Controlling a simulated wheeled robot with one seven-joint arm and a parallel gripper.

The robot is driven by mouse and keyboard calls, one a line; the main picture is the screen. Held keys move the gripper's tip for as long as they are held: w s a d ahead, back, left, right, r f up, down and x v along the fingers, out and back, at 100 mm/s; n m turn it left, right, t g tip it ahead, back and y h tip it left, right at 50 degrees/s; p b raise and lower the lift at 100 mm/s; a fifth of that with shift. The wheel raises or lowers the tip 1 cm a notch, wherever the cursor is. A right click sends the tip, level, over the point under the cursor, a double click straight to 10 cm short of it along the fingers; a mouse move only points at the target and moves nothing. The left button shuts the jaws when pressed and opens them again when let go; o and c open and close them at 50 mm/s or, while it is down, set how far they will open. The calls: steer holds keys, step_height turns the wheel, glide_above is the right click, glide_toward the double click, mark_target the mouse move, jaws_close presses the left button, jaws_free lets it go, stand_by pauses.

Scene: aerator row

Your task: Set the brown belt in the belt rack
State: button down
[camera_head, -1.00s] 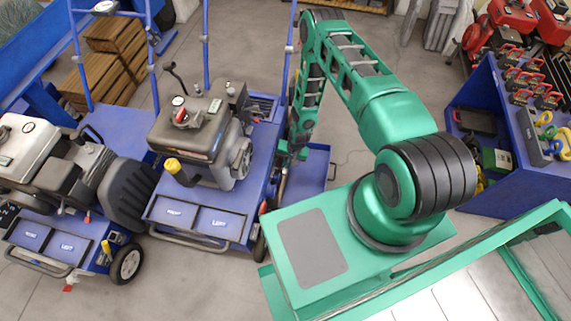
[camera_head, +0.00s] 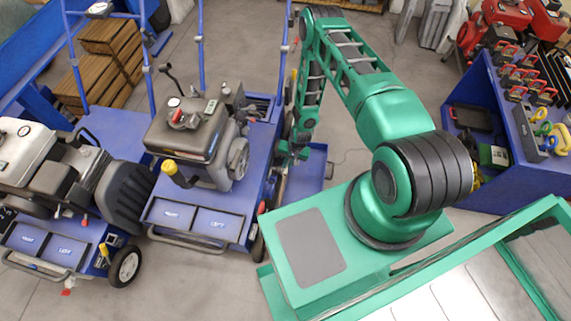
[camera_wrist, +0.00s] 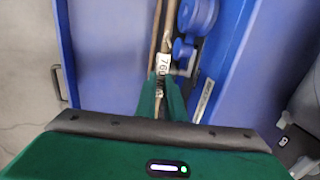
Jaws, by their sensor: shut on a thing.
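My gripper (camera_wrist: 162,88) is shut on a brown belt (camera_wrist: 160,40) with a white tag marked with digits, seen in the wrist view. The belt runs away from the fingers as a narrow strip along a dark channel between blue walls. Blue round parts (camera_wrist: 197,15) sit right beside it. In the head view my gripper (camera_head: 291,153) is low, beside the right side of the middle blue cart (camera_head: 225,225), and the belt cannot be made out there. I cannot tell for certain which part is the belt rack.
A low blue tray (camera_head: 307,178) lies just right of my gripper. An engine machine (camera_head: 195,130) stands on the middle cart, with another on the left cart. A blue workbench (camera_head: 520,165) with tools is at the right. Bare floor shows between tray and bench.

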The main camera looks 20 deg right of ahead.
steer(key=shift+s+d+r, duration=0.15)
steer(key=shift+s+d, duration=0.2)
steer(key=shift+d, duration=0.15)
steer(key=shift+s+d+r, duration=0.15)
steer(key=shift+s+d, duration=0.15)
steer(key=shift+d, duration=0.2)
step_height(320, 180, up, 10)
steer(key=s+d, duration=0.1)
steer(key=d, duration=0.1)
steer(key=shift+s+d, duration=0.25)
steer(key=shift+s, duration=0.1)
stand_by(1.2)
